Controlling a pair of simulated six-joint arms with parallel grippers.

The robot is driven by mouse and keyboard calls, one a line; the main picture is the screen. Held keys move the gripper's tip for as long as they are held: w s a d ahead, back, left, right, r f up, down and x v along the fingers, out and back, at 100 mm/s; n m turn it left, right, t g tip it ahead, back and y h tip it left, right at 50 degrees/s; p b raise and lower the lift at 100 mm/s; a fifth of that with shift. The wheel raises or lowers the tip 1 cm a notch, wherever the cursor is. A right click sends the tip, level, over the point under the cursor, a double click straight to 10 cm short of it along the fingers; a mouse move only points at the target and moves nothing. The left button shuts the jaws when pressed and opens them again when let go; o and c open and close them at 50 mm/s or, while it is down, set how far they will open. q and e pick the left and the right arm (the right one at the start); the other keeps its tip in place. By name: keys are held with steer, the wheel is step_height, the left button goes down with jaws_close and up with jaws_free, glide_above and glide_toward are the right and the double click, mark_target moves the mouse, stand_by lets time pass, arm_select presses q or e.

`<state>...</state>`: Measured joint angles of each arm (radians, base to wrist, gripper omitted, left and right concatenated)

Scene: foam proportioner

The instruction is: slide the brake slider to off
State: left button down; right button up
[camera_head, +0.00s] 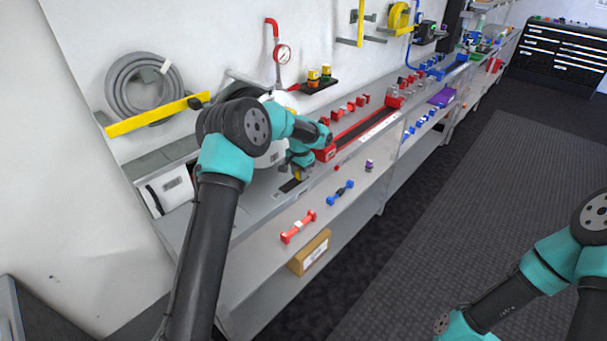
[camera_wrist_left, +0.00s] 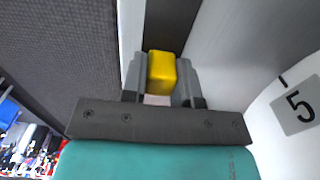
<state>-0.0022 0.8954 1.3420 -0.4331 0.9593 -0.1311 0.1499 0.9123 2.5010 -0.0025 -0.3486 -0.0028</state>
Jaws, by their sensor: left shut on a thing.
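The brake slider's yellow knob (camera_wrist_left: 161,72) is between the two grey fingers of my left gripper (camera_wrist_left: 160,86) in the left wrist view. The fingers are shut on it from both sides. In the head view, my left gripper (camera_head: 299,170) reaches down to the grey bench top, at a dark slot (camera_head: 289,186). The knob is mostly hidden there by the gripper. I cannot read any off marking by the slot. My right arm shows at the lower right of the head view, but its gripper is out of the picture.
A white drum-like housing with a "5" label (camera_wrist_left: 298,105) stands close beside the left gripper. A red-framed rail (camera_head: 362,132) runs along the bench to the right. A coiled grey hose (camera_head: 143,88) hangs behind.

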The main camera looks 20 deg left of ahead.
arm_select(q)
steer(key=c, duration=1.2)
jaws_free()
steer(key=shift+w+d, duration=0.1)
steer(key=shift+w, duration=0.15)
steer(key=o, duration=0.3)
steer(key=shift+s, duration=0.1)
steer(key=shift+r, duration=0.15)
step_height(320, 180, up, 17)
steer(key=shift+r, duration=0.1)
